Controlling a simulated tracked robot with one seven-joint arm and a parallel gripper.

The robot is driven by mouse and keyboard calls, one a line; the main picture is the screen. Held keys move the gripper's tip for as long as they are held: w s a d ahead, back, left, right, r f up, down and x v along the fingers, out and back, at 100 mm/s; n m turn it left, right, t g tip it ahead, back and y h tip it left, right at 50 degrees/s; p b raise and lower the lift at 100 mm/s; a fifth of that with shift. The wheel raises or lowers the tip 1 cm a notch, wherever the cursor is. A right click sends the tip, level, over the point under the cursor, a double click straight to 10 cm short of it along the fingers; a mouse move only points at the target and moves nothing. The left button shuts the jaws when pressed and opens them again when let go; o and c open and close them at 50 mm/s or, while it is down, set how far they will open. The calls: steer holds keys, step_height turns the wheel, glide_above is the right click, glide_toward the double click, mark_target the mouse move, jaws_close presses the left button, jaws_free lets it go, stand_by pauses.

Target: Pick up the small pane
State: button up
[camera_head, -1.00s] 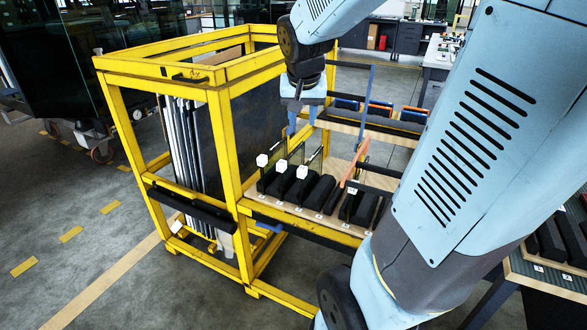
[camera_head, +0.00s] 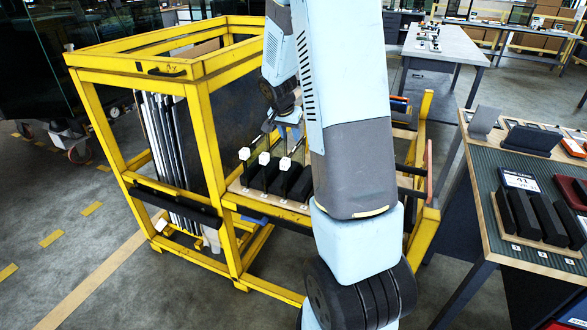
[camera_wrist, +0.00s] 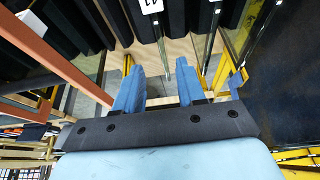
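Glass panes stand upright in black slotted holders (camera_head: 262,176) on the yellow trolley's wooden shelf, with white blocks (camera_head: 264,158) by them. I cannot tell surely which is the small pane. My gripper shows in the wrist view (camera_wrist: 158,74) with two blue fingers apart. A thin pane edge (camera_wrist: 163,48) lies just beyond the gap between the fingertips, and another pane edge (camera_wrist: 208,45) stands to its right. I cannot tell whether a finger touches the pane. In the head view the fingers are mostly hidden behind my arm, just above the holders.
The yellow trolley frame (camera_head: 205,130) rises left of the holders, with large dark sheets in it. An orange bar (camera_wrist: 62,62) runs along the left of the wrist view. A table (camera_head: 480,190) with more black holders stands at right.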

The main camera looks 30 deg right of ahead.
mark_target(295, 156)
steer(key=x, duration=1.3)
steer(key=shift+w+f, duration=0.1)
steer(key=shift+f, duration=0.05)
steer(key=shift+f, duration=0.25)
stand_by(0.5)
steer(key=shift+c, duration=0.3)
jaws_close()
stand_by(0.4)
